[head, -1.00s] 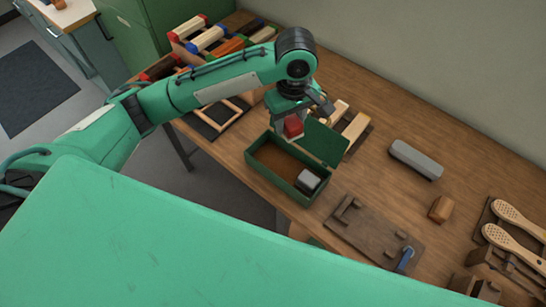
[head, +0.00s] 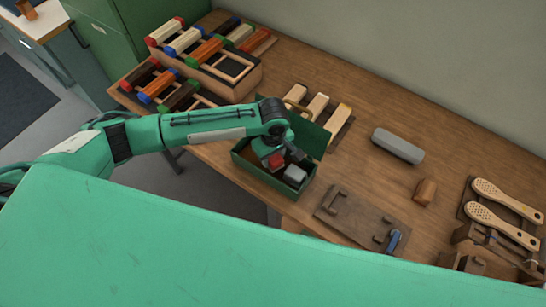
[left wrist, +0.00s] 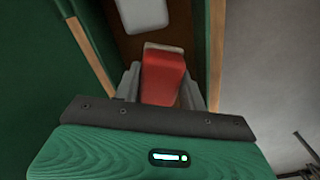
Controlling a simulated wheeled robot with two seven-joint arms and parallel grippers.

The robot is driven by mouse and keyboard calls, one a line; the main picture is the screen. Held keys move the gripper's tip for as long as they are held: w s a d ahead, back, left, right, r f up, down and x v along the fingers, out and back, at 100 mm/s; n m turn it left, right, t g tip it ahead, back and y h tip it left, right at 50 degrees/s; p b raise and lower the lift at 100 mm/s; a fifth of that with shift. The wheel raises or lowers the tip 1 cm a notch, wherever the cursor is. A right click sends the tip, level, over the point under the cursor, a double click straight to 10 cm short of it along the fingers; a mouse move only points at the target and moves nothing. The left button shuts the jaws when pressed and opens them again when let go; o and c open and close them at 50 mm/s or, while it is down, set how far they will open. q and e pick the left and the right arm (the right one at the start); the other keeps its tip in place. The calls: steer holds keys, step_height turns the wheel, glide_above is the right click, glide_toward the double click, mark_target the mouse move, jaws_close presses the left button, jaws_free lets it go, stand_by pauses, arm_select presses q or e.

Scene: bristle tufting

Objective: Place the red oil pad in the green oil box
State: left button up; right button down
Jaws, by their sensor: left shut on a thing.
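The red oil pad (left wrist: 162,76) is between the two fingers of my left gripper (left wrist: 163,88), which is shut on it. In the head view the red pad (head: 275,160) shows at the green oil box (head: 257,176), within its outline from above. The box has its lid (head: 308,136) open at the back. A grey-white block (head: 294,176) sits in the right part of the box, and it also shows ahead of the pad in the left wrist view (left wrist: 142,12). Whether the pad touches the box floor I cannot tell. My right gripper is not in view.
A wooden fixture (head: 362,220) with a blue part lies right of the box. A grey bar (head: 398,146), a small brown block (head: 425,191) and pale brushes (head: 507,197) lie farther right. Racks of coloured-end rollers (head: 205,50) stand at the back left.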

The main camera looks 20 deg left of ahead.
arm_select(q)
steer(key=shift+f, duration=0.95)
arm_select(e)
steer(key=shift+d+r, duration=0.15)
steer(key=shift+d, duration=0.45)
arm_select(q)
steer(key=o, duration=1)
step_height(320, 180, up, 12)
steer(key=shift+d+f+b, duration=0.1)
steer(key=shift+f+b, duration=0.1)
steer(key=shift+b, duration=0.7)
steer(key=shift+r, duration=0.3)
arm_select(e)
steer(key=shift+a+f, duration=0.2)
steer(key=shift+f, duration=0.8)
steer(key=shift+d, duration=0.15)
